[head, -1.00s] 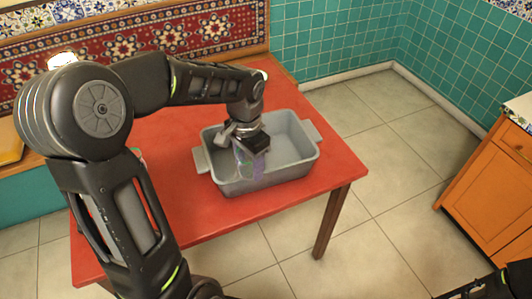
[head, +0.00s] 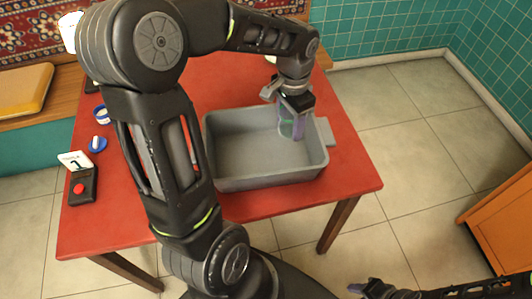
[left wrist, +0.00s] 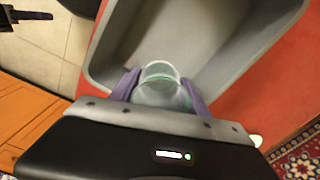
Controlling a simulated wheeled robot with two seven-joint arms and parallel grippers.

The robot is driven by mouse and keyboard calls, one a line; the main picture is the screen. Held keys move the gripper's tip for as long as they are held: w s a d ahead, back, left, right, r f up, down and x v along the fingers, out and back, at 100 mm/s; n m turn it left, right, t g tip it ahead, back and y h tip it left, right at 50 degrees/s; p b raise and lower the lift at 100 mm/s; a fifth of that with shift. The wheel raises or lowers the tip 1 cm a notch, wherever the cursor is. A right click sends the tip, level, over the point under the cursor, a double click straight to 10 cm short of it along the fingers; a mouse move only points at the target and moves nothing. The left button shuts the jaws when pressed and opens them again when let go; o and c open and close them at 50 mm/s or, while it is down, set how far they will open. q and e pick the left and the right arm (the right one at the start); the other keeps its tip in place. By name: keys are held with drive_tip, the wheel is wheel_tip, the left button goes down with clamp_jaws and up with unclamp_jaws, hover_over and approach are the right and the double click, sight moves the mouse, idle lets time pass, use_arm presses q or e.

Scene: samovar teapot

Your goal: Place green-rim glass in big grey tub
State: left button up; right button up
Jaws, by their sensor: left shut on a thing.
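The big grey tub (head: 265,180) stands on the red table in the head view; its inner wall (left wrist: 232,45) fills much of the left wrist view. My left gripper (head: 292,126) is over the tub's back right part, pointing down. Its purple fingers (left wrist: 160,88) are shut on the green-rim glass (left wrist: 160,75), a clear glass with a green band. In the head view the glass (head: 286,125) is partly hidden by a finger. I cannot tell whether its base touches the tub floor. My right gripper (head: 375,289) is partly visible at the bottom edge, its jaws unclear.
The red table (head: 90,225) carries a black box with a red button (head: 82,190), a small white card (head: 75,160) and small blue-and-white items (head: 97,144) at the left. An orange cabinet (head: 503,230) stands at the right. The tub's left part is empty.

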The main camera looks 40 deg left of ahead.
use_arm(q)
hover_over(287, 154)
drive_tip(key=shift+f, duration=3.15)
drive_tip(key=shift+f, duration=0.1)
drive_tip(key=shift+f, duration=1.75)
drive_tip(key=shift+f, duration=0.2)
drive_tip(key=o, duration=1.5)
drive_tip(key=shift+c, duration=0.2)
drive_tip(key=shift+r, duration=0.1)
wheel_tip(287, 154, up, 12)
drive_tip(key=shift+r, duration=0.1)
